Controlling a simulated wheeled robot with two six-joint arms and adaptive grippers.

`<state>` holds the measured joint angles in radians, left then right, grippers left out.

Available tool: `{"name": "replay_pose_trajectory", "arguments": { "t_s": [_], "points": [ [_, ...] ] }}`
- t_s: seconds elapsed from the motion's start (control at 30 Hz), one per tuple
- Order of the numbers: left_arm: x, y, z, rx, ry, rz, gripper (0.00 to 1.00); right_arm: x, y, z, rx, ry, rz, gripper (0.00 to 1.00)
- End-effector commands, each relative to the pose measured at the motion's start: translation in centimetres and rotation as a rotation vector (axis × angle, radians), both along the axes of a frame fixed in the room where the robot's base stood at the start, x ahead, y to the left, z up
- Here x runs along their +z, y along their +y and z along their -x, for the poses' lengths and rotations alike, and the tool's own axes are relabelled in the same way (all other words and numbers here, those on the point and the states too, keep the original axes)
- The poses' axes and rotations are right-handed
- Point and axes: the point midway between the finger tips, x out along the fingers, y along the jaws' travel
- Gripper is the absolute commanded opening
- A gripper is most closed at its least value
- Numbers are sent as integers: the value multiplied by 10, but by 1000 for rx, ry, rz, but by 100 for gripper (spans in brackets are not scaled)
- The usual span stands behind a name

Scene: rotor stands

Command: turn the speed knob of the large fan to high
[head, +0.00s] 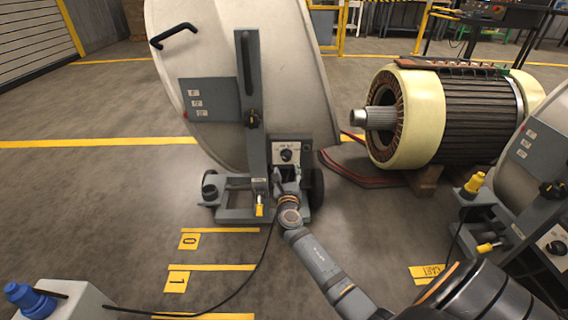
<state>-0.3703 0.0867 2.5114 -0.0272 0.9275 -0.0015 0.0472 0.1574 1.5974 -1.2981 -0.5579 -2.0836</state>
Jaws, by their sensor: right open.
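The large fan (285,70) stands left of centre, a big pale round housing on a grey wheeled frame. Its speed knob (287,155) is a dark round knob on a small light panel low on the frame's right side. Which setting the knob points to is too small to read. My right gripper (284,174) is open just below the knob, in front of the panel's lower edge. I cannot tell whether its fingers touch the knob. My left gripper is out of view.
A second fan (532,165) with its own knob (556,247) stands at the right edge. A large motor rotor and stator (460,115) lies behind, at right. A box with a blue plug (30,298) sits lower left, and a black cable crosses the floor. Floor left of the fan is clear.

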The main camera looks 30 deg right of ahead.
Motion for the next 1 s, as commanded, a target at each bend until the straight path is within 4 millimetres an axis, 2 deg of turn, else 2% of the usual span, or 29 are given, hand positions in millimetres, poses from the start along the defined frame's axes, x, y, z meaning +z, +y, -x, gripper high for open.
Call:
{"name": "replay_pose_trajectory", "arguments": {
  "t_s": [0.03,0.1,0.3,0.67,0.77,1.0],
  "points": [
    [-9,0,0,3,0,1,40,-3,-7,-10,-1,-3,2,58],
    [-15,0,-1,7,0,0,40,-4,-14,-23,-1,-2,1,58],
    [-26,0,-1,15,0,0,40,-4,-30,-49,-1,-1,-1,58],
    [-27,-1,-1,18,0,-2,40,-1,-35,-56,0,1,-3,58],
    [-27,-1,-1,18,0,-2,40,-1,-35,-56,-1,1,-3,47],
    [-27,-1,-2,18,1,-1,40,-1,-35,-56,-1,1,-3,14]
  ]
}}
